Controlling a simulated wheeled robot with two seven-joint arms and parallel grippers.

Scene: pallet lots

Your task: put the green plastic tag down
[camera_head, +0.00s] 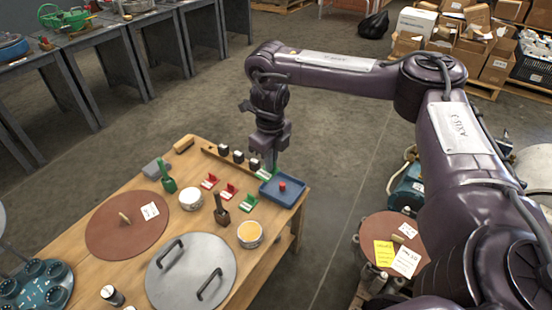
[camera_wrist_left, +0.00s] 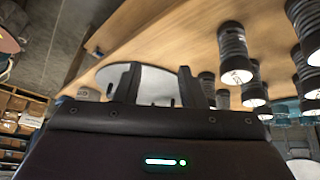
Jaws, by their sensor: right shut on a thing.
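My right gripper (camera_head: 272,158) points down at the far right corner of the wooden table, just behind the blue tray. It is shut on a green plastic tag (camera_head: 266,174), a small green and white piece low at the fingertips; the fingers partly hide it. I cannot tell whether the tag touches the table. Another green tag (camera_head: 248,203) stands on the table to the left of the tray, beside two red tags (camera_head: 228,191). My left gripper (camera_wrist_left: 160,88) shows in the left wrist view with its fingers apart and nothing between them.
The blue tray (camera_head: 292,199) holds a red piece. A wooden rack with dark stamps (camera_head: 238,156) stands left of my right gripper.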

